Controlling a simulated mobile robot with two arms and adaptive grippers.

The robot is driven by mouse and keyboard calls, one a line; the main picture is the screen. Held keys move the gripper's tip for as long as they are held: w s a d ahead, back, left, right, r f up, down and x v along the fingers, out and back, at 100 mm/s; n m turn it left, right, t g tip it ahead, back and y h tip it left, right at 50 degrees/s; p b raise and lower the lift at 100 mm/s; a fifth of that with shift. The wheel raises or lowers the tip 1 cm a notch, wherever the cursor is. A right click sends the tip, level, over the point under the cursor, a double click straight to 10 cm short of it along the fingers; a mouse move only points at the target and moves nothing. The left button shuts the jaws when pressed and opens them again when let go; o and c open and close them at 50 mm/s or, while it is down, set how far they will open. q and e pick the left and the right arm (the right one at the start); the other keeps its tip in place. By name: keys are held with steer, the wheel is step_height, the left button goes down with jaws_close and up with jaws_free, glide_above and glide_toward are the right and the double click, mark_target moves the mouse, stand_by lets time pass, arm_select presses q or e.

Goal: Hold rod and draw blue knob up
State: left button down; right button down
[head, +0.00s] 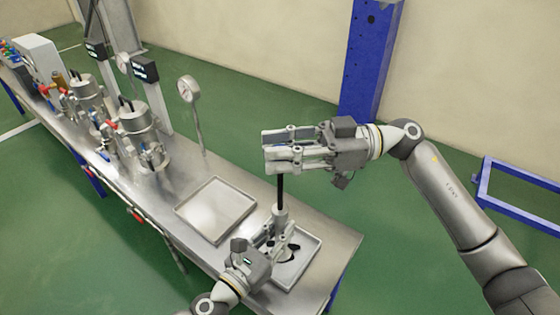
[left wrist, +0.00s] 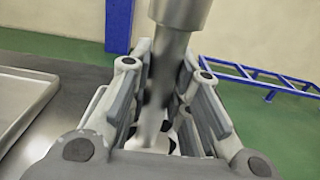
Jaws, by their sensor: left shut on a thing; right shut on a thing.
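A grey metal rod (head: 280,216) stands upright over the right-hand tray (head: 314,245). A thin black shaft (head: 280,190) rises out of its top. My left gripper (head: 281,241) is shut on the rod low down. In the left wrist view the rod (left wrist: 180,12) runs down between the two fingers, wider at the top and narrower where they close. My right gripper (head: 279,152) is above it, held level, with its fingers shut at the upper end of the black shaft. The blue knob does not show; what the right fingers hold is hidden.
An empty metal tray (head: 216,208) lies left of the rod on the steel bench (head: 165,196). Metal vessels (head: 137,120) and a gauge on a post (head: 189,90) stand farther along. A blue column (head: 370,55) is behind my right gripper.

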steer(key=c, duration=1.1)
jaws_free()
steer(key=shift+c, duration=0.2)
steer(key=w+d, duration=0.2)
steer(key=d, duration=1)
arm_select(q)
steer(key=c, duration=1.3)
jaws_free()
steer(key=shift+o, duration=0.2)
